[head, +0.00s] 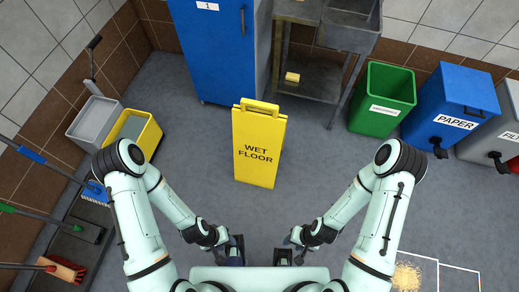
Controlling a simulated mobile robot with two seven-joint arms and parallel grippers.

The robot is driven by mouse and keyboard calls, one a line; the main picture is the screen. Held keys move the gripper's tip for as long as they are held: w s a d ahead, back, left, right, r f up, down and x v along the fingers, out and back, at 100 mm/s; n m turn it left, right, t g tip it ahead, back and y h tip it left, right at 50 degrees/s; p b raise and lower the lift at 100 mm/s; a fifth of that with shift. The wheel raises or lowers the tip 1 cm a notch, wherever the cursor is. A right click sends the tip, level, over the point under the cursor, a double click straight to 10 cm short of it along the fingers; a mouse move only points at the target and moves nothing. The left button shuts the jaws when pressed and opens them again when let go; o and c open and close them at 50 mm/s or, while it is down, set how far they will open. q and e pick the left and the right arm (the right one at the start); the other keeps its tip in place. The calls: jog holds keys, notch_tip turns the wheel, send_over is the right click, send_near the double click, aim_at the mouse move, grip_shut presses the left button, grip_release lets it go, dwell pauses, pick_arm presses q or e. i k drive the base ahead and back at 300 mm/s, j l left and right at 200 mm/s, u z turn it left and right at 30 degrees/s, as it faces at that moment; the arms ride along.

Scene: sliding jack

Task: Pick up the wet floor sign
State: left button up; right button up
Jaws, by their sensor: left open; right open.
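The yellow wet floor sign (258,163) stands upright on the grey floor in the middle of the head view, its "WET FLOOR" face toward me and its handle at the top. My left gripper (234,252) is below the sign in the picture, apart from it, open and empty. My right gripper (283,257) is to its right, also apart from the sign, open and empty. Both grippers are small and dark near my body, so their fingertips show poorly.
Behind stand a blue cabinet (216,50) and a metal sink table (303,72). A green bin (381,103) and a blue paper bin (452,100) stand right. A mop bucket (130,128) and several brushes are left. Floor around the sign is clear.

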aim_at(258, 135)
jog(key=k+u, duration=0.35)
jog(key=k+j+u, duration=0.1)
jog(key=u, duration=2)
jog(key=l+u, duration=0.15)
jog(key=u, duration=0.2)
jog(key=k+l+u, duration=0.15)
jog(key=u, duration=0.25)
jog(key=k+l+u, duration=0.1)
jog(key=u, duration=0.25)
jog(key=k+l, duration=0.7)
jog(key=l, duration=0.15)
jog(key=k+l, duration=0.7)
jog(key=l, duration=0.1)
